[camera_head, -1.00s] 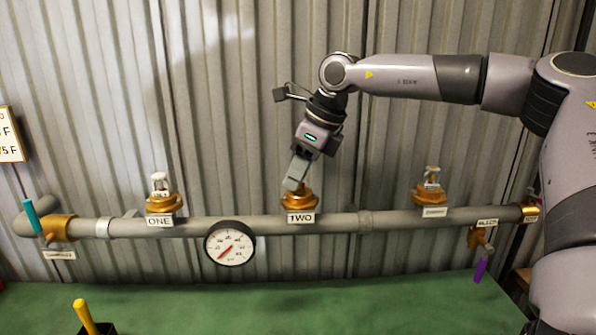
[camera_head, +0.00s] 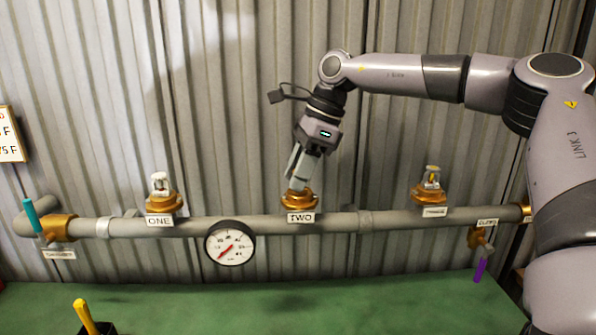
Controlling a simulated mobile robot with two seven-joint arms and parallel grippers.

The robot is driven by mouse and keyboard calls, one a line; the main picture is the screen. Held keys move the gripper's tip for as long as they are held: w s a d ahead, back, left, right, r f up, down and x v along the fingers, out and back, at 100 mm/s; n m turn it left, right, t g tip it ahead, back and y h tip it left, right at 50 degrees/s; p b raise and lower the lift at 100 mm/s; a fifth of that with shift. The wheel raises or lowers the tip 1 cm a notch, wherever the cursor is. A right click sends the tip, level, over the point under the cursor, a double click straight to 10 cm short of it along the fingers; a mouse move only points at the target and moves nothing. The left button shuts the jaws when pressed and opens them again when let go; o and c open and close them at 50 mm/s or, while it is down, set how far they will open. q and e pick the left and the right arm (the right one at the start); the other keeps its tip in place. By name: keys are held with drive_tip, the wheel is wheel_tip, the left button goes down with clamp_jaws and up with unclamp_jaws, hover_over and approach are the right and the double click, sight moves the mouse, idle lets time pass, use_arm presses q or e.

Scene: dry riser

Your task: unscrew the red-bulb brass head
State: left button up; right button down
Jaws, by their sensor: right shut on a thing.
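Three brass sprinkler heads stand upright on a grey horizontal pipe (camera_head: 272,224). The head above the label ONE (camera_head: 160,190) is at the left. The middle head, above TWO (camera_head: 299,198), shows only its brass base. The third head (camera_head: 429,190) is at the right and its label is too blurred to read. My right gripper (camera_head: 297,184) comes down tilted from above and is shut on the top of the TWO head. Its fingers hide that head's frame and bulb, so its bulb colour cannot be seen. My left gripper is not in view.
A round pressure gauge (camera_head: 230,243) hangs below the pipe between ONE and TWO. A teal lever (camera_head: 31,215) is at the pipe's left end, a purple lever (camera_head: 481,269) below its right end. Corrugated wall lies behind.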

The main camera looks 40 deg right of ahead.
drive_tip(key=shift+n+g, duration=0.4)
drive_tip(key=shift+n, duration=0.8)
drive_tip(key=shift+y, duration=0.3)
drive_tip(key=c, duration=0.8)
unclamp_jaws()
